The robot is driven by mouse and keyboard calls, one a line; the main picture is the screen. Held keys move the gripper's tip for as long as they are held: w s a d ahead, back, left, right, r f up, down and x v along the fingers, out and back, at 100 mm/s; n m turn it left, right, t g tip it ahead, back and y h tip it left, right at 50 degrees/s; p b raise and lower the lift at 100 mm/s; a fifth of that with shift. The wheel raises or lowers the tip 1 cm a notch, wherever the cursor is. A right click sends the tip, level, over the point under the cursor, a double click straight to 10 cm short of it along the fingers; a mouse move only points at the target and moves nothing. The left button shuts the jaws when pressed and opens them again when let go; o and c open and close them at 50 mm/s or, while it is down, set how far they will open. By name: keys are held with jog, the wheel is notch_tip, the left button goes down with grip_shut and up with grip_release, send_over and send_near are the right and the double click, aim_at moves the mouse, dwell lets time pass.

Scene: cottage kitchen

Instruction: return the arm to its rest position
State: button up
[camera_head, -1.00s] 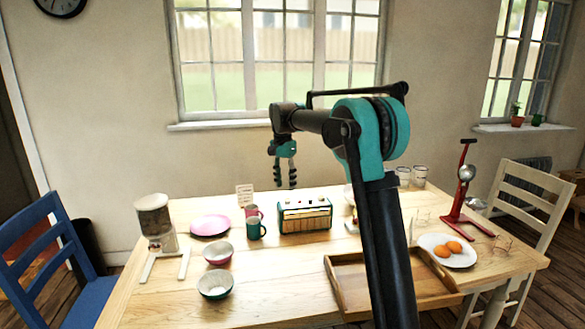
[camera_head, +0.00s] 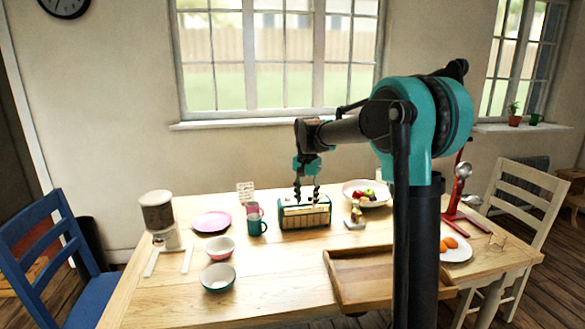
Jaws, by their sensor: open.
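My gripper (camera_head: 307,199) hangs at the end of my arm with its fingers pointing down and apart. It is open, and I see nothing between the fingers. In the picture its fingertips overlap the top of the green and cream toaster-like box (camera_head: 304,214); I cannot tell how far above or in front of it they are. My teal and black arm rises at the right of the middle and hides part of the table's right side.
A wooden tray (camera_head: 345,299) lies at the front, partly behind my arm. Bowls (camera_head: 217,278), mugs (camera_head: 256,226), a pink plate (camera_head: 211,222), a dispenser (camera_head: 157,214), a fruit bowl (camera_head: 354,187) and a red juicer-like stand (camera_head: 459,190) are on the table.

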jog(key=s+d+f+n+t, duration=0.1)
jog(key=s+d+f, duration=0.3)
jog(key=s, duration=0.6)
jog(key=s+d+f+n+t, duration=0.1)
jog(key=s+d+f+n, duration=0.2)
jog(key=s+d+f, duration=0.2)
jog(key=s+d+f+n+t, duration=0.1)
jog(key=s+d+f, duration=0.4)
jog(key=s+f, duration=0.4)
jog(key=shift+s+d+n, duration=0.15)
jog(key=shift+s+n, duration=0.25)
jog(key=shift+s, duration=3.05)
